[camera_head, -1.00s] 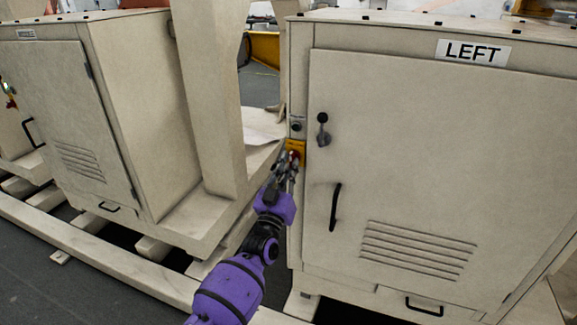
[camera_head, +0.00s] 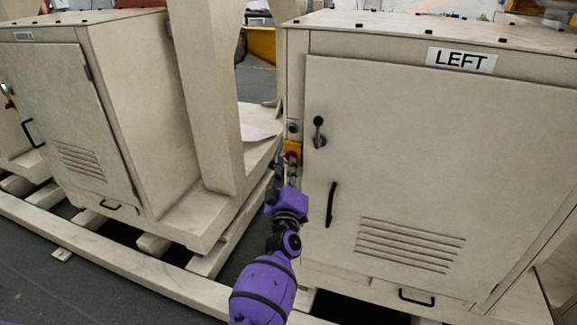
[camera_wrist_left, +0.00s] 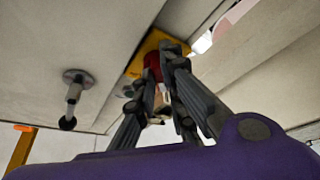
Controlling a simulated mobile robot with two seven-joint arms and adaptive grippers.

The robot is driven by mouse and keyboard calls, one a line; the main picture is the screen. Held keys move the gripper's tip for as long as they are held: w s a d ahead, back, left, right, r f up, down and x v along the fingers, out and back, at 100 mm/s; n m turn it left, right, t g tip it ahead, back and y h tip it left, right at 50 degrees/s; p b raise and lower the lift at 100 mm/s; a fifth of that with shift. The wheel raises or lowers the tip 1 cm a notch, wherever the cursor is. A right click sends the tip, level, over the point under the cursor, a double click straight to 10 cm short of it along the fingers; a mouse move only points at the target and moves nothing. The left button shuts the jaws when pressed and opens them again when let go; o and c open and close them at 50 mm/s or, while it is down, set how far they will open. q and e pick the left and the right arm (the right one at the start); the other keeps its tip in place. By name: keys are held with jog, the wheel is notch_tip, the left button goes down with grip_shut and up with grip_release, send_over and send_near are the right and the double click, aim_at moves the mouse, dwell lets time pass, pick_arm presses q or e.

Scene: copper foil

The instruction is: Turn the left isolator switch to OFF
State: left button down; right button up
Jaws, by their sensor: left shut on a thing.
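The cabinet labelled LEFT (camera_head: 461,60) stands at the right in the head view. Its isolator switch is a red knob on a yellow plate (camera_head: 293,146) at the door's left edge. My left gripper (camera_head: 287,168) reaches it from below and hides part of it. In the left wrist view the yellow plate (camera_wrist_left: 138,62) and the red knob (camera_wrist_left: 152,66) show between the dark fingers. My left gripper (camera_wrist_left: 160,70) is shut on the red knob. The knob's exact angle and any markings are hidden or too small to read. My right gripper is in neither view.
A black door handle (camera_head: 331,204) and a small lever latch (camera_head: 319,132) sit right of the switch. A small round fitting (camera_head: 293,127) is above it. A second cabinet (camera_head: 60,120) stands at left, with a gap and post between.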

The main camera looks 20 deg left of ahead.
pick_arm(q)
jog(key=shift+r, duration=0.2)
dwell(0.3)
jog(key=c, duration=1.8)
grip_release()
jog(key=shift+w, duration=0.1)
jog(key=shift+f, duration=0.1)
jog(key=v, duration=1.2)
